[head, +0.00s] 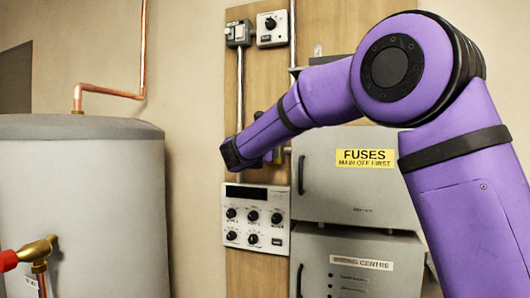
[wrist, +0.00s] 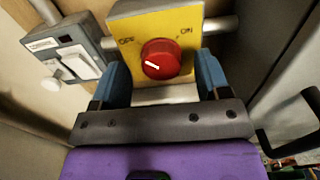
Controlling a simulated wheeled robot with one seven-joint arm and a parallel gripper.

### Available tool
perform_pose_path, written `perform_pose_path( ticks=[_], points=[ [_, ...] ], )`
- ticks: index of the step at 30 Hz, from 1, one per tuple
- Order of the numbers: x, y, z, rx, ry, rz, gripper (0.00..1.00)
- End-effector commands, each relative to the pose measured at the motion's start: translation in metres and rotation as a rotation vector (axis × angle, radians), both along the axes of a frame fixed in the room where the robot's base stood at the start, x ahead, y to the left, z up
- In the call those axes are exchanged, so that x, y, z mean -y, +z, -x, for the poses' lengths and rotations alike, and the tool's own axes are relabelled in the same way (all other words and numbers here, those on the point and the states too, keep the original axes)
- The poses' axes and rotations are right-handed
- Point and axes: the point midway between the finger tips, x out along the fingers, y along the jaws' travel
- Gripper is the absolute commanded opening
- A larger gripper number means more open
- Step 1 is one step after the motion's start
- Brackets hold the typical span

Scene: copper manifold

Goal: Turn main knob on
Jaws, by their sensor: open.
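The main knob (wrist: 163,59) is a round red knob with a short white mark on its lower left part. It sits on a yellow plate (wrist: 188,22) lettered OFF at left and ON at right. My gripper (wrist: 160,64) is open, with one blue finger on each side of the knob. A gap shows between each finger and the knob, so they look apart. In the head view my arm hides the knob, and my gripper is mostly hidden too.
A grey switch box with a white rocker (wrist: 84,66) is left of the yellow plate. A grey FUSES cabinet (head: 330,200) with a black handle stands close on the right. Below is a white panel of black knobs (head: 255,226). A grey tank (head: 85,200) stands at left.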

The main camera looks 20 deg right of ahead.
Motion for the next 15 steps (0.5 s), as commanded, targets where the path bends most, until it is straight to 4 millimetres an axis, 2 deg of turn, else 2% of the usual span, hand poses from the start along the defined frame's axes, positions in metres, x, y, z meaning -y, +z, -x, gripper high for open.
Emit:
perform_pose_path(
  ticks=[4, 13, 15],
  points=[
    [0.005, 0.0005, -0.0067, 0.001, -0.001, 0.0, 0.69],
    [0.006, 0.0003, -0.008, 0.001, 0.0, -0.001, 0.69],
    [0.006, 0.0003, -0.008, 0.001, 0.0, -0.001, 0.53]
  ],
)
